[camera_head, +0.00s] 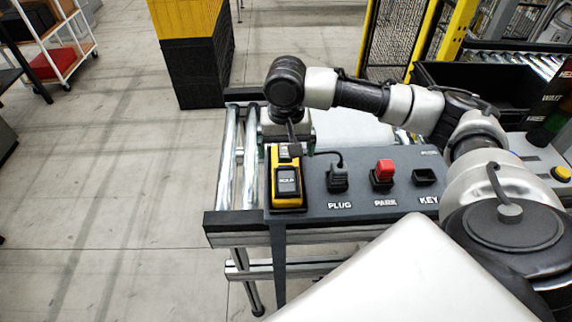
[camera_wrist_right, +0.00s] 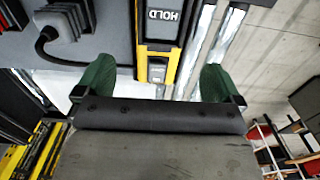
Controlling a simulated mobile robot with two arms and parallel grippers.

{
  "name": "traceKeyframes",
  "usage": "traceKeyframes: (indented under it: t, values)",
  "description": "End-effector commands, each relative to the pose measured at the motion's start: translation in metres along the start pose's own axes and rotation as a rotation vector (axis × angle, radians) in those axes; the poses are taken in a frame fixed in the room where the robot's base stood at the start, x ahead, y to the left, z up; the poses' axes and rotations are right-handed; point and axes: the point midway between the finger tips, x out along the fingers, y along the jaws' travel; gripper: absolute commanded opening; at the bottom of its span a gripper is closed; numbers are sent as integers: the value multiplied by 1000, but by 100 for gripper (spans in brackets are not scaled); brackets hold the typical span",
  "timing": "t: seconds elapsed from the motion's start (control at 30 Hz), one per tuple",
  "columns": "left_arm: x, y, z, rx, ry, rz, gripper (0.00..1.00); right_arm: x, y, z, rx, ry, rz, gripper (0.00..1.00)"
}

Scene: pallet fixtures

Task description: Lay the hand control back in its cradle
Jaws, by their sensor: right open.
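The yellow and black hand control (camera_head: 288,195), marked HOLD, lies at the left end of the dark grey panel (camera_head: 320,206). It also shows at the top middle of the right wrist view (camera_wrist_right: 157,70). Its cradle cannot be told apart from it here. My right gripper (camera_head: 288,140) is over the far end of the hand control. In the right wrist view its green fingers (camera_wrist_right: 157,84) are wide apart, one to each side of the control's end, with visible gaps. My left gripper is not in view.
The panel also carries a black plug with a cable (camera_head: 338,178), a red PARK piece (camera_head: 384,170) and a KEY socket (camera_head: 424,177). Rollers (camera_head: 228,160) run along its left. A black bin (camera_head: 500,90) stands behind right.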

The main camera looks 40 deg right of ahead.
Motion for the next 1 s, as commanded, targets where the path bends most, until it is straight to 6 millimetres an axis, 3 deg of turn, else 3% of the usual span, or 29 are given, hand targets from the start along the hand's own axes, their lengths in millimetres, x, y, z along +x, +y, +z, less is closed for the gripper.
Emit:
traceKeyframes:
  t: [0.2, 0.33, 1.0]
  values:
    - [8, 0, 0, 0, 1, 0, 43, -37, -1, 0, 0, 1, -2, 97]
    - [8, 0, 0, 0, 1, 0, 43, -48, 0, 0, 0, 0, -1, 97]
    - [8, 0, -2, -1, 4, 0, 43, -50, 0, 0, 0, -1, 0, 97]
